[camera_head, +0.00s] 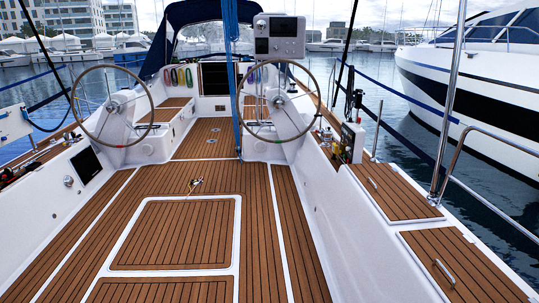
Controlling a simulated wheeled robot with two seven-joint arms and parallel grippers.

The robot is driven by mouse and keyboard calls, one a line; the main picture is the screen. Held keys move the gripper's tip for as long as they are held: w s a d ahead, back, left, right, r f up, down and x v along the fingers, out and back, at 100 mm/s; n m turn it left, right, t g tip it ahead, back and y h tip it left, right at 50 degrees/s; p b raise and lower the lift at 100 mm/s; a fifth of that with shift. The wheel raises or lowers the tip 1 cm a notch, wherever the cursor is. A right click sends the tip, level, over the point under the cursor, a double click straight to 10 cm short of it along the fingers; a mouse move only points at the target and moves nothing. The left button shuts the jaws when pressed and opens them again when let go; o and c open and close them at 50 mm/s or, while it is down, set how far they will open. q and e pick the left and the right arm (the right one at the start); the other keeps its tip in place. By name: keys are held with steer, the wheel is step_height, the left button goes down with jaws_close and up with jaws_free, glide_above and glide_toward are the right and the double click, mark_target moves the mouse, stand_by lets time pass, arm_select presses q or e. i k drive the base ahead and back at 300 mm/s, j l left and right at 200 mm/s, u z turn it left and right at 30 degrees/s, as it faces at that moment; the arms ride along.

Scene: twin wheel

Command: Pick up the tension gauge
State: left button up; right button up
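I cannot pick out the tension gauge with certainty. Neither of my grippers shows in the head view.
Two steering wheels (75,108) and (238,112) stand on white pedestals. A blue vertical line bundle (236,90) hangs at the middle. The cockpit floor (185,232) is mostly clear. White benches with teak lids (390,190) line the right. Steel rails (446,175) edge that side.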

mark_target(335, 148)
steer(key=i, duration=3.15)
steer(key=i+j, duration=0.1)
steer(key=i, duration=1.5)
steer(key=i+z, duration=0.1)
steer(key=i, duration=1.5)
steer(key=i+z, duration=0.5)
steer(key=i+j+z, duration=0.1)
steer(key=i+z, duration=0.15)
steer(key=z, duration=0.2)
